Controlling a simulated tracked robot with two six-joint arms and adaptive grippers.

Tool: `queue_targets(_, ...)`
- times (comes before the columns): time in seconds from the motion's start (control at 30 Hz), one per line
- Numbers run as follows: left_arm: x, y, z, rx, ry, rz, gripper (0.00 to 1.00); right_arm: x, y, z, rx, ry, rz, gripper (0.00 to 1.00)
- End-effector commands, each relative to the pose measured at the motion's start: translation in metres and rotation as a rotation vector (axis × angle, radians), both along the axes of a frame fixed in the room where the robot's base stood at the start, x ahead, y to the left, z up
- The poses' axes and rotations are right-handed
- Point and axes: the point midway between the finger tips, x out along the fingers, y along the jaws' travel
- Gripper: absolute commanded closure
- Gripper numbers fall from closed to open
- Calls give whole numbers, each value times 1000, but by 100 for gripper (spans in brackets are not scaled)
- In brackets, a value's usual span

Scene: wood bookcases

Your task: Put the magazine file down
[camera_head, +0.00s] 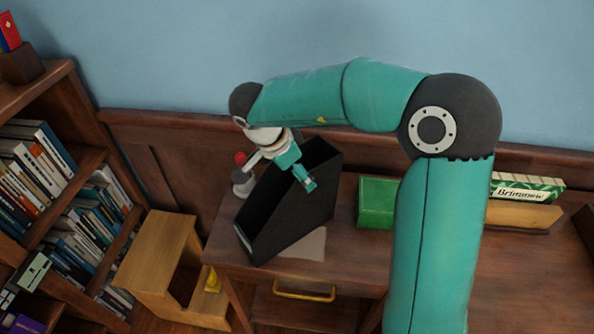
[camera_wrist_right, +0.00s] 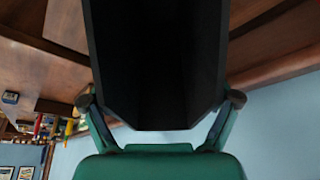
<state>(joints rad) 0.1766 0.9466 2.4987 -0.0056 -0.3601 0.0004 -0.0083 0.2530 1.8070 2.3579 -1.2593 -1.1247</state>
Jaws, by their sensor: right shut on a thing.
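The black magazine file (camera_head: 297,222) is at the left end of the wooden table in the head view, its open side facing up and left. My right gripper (camera_head: 300,178) reaches down to its upper part and is shut on it. In the right wrist view the file (camera_wrist_right: 160,70) fills the space between the fingers of the right gripper (camera_wrist_right: 160,100), one on each side. I cannot tell whether its bottom touches the table (camera_head: 345,250). My left gripper is not in view.
A pale flat patch (camera_head: 305,244) lies beside the file's lower edge. A green box (camera_head: 376,203) stands to the right. A grey object with a red top (camera_head: 242,178) is behind the file. A wooden step stool (camera_head: 160,255) and bookcase (camera_head: 60,70) stand left.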

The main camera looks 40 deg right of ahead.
Motion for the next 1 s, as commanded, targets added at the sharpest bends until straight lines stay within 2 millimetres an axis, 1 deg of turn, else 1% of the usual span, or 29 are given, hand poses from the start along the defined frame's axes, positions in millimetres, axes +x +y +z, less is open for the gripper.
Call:
queue_targets(0.3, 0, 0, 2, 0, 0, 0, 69, 0, 0, -1, 0, -1, 0, 82)
queue_targets(0.33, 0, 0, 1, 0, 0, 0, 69, 0, 0, -1, 0, -1, 0, 7)
queue_targets(0.37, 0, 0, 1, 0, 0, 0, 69, 0, 0, -1, 0, -1, 0, 2)
queue_targets(0.4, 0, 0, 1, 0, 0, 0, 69, 0, 0, -1, 0, -1, 0, 0)
queue_targets(0.77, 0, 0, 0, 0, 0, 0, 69, 1, 0, 0, 0, -2, 1, 0)
queue_targets(0.87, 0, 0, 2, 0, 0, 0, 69, 1, 3, 7, 1, -4, 2, 0)
queue_targets(1.0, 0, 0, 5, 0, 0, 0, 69, 3, 10, 25, 0, -6, 2, 0)
